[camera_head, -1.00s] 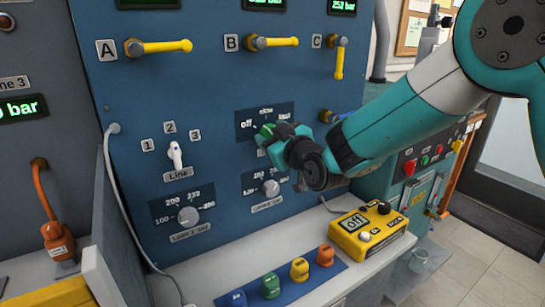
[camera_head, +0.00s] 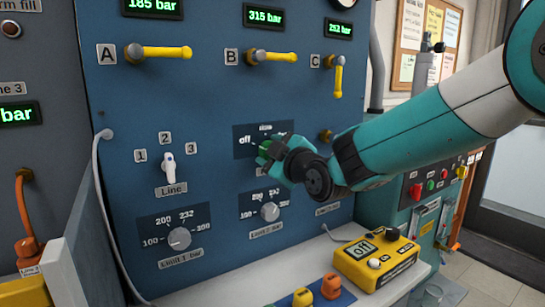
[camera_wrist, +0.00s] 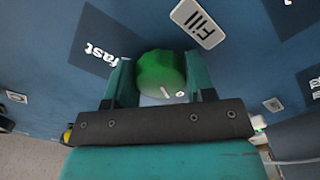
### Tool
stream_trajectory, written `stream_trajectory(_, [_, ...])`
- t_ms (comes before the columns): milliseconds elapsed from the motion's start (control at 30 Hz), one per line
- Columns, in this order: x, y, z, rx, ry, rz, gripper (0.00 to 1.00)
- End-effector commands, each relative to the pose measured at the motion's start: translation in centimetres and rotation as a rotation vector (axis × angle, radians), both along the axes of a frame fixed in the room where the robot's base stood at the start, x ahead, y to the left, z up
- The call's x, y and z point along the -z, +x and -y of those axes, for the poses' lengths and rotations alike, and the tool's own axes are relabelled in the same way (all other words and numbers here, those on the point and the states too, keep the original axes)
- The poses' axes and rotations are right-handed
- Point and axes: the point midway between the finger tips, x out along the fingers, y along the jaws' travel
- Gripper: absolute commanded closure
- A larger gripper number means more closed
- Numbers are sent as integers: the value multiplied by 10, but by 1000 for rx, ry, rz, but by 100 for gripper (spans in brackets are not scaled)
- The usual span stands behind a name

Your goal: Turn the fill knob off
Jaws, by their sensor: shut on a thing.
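The green fill knob (camera_head: 263,151) sits on the blue panel, below valves B and C, on a dark scale plate with "off" at its left. In the wrist view the knob (camera_wrist: 160,73) stands between the two teal fingers of my gripper (camera_wrist: 160,85), which is shut on it. A white mark shows near the knob's lower edge in that view, beside partly hidden lettering. The "fast" label (camera_wrist: 98,50) is at the left and the "Fill" label (camera_wrist: 198,23) is above. In the head view my gripper (camera_head: 270,153) reaches the knob from the right and hides part of the scale.
The Line selector (camera_head: 169,168) is left of the knob. Two limit knobs, one (camera_head: 270,211) close below and one (camera_head: 179,238) lower left, are near. Yellow handles (camera_head: 166,52) project above. A yellow tester (camera_head: 375,258) reading "off" lies on the bench below.

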Motion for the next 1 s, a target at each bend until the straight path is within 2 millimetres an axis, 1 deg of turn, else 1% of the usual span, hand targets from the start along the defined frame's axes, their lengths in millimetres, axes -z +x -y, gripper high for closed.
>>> stream_trajectory(267, [0,0,0,0,-2,2,74])
stream_trajectory(300, [0,0,0,1,-2,2,43])
stream_trajectory(367, [0,0,0,1,-2,2,29])
stream_trajectory(400, [0,0,0,1,-1,2,24])
stream_trajectory(667, [0,-1,0,0,-1,1,24])
stream_trajectory(767, [0,-6,4,1,0,1,24])
stream_trajectory(867, [0,-17,12,1,0,2,24])
stream_trajectory(1000, [1,-44,30,1,1,1,24])
